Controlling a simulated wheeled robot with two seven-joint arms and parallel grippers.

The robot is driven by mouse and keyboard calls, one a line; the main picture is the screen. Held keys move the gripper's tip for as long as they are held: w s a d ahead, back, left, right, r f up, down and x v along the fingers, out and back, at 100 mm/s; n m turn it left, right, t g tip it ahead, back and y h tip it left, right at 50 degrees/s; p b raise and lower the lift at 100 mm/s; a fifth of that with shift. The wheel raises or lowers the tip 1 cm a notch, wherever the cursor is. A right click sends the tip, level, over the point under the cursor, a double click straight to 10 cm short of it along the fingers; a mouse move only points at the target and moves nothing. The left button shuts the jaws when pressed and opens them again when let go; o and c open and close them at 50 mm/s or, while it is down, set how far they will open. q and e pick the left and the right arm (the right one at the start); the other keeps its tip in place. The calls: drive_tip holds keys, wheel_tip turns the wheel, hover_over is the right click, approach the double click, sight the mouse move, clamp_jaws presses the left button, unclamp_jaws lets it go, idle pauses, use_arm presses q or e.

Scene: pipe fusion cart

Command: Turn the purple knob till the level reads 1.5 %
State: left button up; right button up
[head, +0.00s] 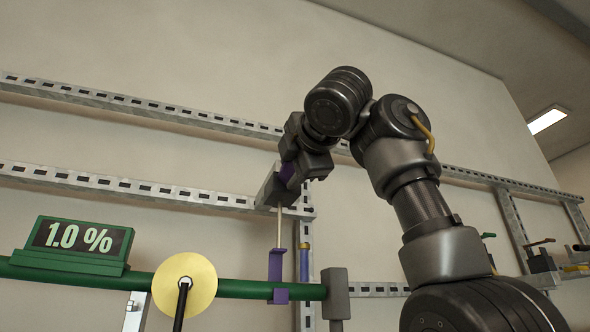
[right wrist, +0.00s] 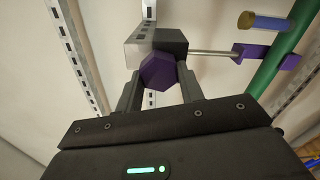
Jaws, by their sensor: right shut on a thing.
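The purple knob (right wrist: 161,72) is a faceted block between the two fingers of my right gripper (right wrist: 160,85) in the right wrist view. In the head view the right gripper (head: 287,178) is shut on it, and only a little purple shows between the fingers. A thin metal rod (head: 279,228) runs down from the knob to a purple bracket (head: 276,266) on the green pipe (head: 225,288). The level display (head: 79,238) on the pipe reads 1.0 %. My left gripper is in neither view.
A yellow disc (head: 185,286) with a dark rod stands in front of the pipe. A grey block (head: 336,294) caps the pipe's right end. A blue cylinder with a yellow end (head: 304,262) is beside the purple bracket. Slotted metal rails (head: 130,188) run along the wall behind.

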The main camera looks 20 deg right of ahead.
drive_tip(key=n, duration=0.5)
drive_tip(key=shift+w+f, duration=0.1)
drive_tip(key=shift+f, duration=0.1)
drive_tip(key=shift+f+n, duration=0.1)
drive_tip(key=shift+n, duration=0.2)
drive_tip(key=o, duration=1)
drive_tip(key=shift+s, duration=0.2)
drive_tip(key=shift+s, duration=0.2)
drive_tip(key=s+b, duration=0.4)
drive_tip(key=s, duration=0.6)
drive_tip(key=shift+s+d, duration=0.15)
drive_tip(key=shift+d, duration=0.2)
